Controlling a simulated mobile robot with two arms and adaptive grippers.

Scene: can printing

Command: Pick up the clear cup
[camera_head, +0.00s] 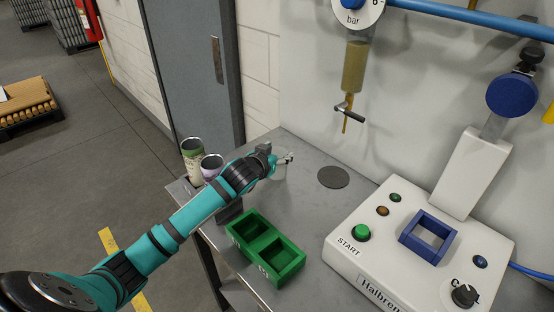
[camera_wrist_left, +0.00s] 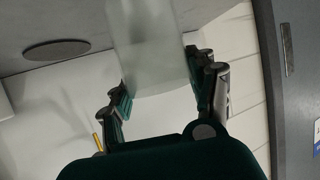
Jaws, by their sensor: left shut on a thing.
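The clear cup (camera_wrist_left: 150,45) is a frosted, see-through cup that fills the upper middle of the left wrist view. My left gripper (camera_wrist_left: 160,88) is shut on it, with one finger on each side. In the head view my left gripper (camera_head: 278,160) is over the back left part of the grey table, and the cup (camera_head: 279,171) shows faintly, mostly hidden behind the gripper. I cannot tell whether the cup touches the table. My right gripper is not in view.
Two printed cans, one green (camera_head: 192,160) and one purple (camera_head: 211,166), stand at the table's left edge near my left arm. A green two-compartment tray (camera_head: 283,279) is in front. A dark disc (camera_head: 333,177) lies under the tap (camera_head: 347,112). The white START machine (camera_head: 405,262) is right.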

